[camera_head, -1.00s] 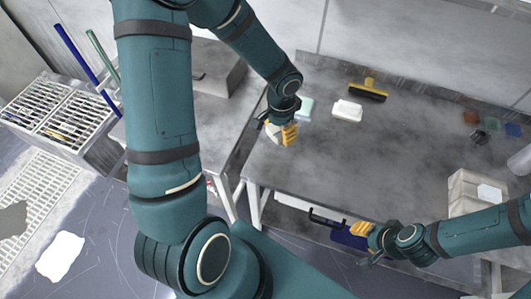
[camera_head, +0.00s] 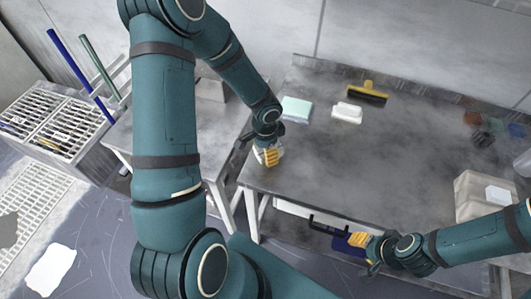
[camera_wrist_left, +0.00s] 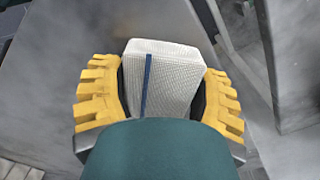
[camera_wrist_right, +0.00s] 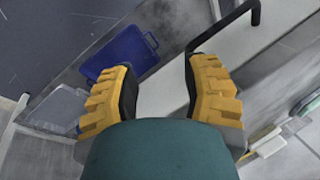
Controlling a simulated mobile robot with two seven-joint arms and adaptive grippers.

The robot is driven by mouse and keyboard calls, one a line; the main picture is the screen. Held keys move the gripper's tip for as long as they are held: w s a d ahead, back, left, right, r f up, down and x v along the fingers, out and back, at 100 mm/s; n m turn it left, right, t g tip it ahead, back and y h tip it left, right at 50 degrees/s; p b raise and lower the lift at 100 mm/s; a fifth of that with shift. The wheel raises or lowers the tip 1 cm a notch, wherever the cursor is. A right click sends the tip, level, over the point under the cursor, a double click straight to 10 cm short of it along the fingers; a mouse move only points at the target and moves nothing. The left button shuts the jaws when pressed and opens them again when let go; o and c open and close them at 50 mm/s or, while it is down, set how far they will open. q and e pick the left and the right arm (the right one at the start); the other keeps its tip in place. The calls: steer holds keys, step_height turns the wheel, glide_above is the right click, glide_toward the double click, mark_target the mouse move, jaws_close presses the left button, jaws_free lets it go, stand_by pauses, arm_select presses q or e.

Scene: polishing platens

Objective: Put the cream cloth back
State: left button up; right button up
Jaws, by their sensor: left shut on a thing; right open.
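The cream cloth (camera_wrist_left: 163,75), a folded pale woven block with a dark blue stripe, is between the yellow fingers of my left gripper (camera_wrist_left: 160,95), shut on it. In the head view my left gripper (camera_head: 270,157) is at the left end of the dark worktable (camera_head: 400,165), close to its edge; the cloth is mostly hidden there. My right gripper (camera_head: 357,240) is open and empty in front of the table, near a black drawer handle (camera_head: 330,225). Its fingers also show apart in the right wrist view (camera_wrist_right: 160,85).
A pale green folded cloth (camera_head: 296,108), a white folded cloth (camera_head: 347,112) and a yellow-black brush (camera_head: 367,92) lie toward the table's back. A beige box (camera_head: 475,195) stands at right. A blue bin (camera_wrist_right: 120,55) is below the table. The table's middle is clear.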

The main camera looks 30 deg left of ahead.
arm_select(q)
steer(key=shift+f, duration=0.2)
steer(key=shift+f, duration=0.1)
steer(key=shift+f, duration=0.15)
steer(key=o, duration=1.1)
steer(key=shift+r, duration=0.25)
step_height(320, 180, up, 10)
steer(key=p, duration=0.3)
steer(key=shift+r, duration=0.25)
steer(key=shift+r+p, duration=0.4)
steer(key=shift+r, duration=0.35)
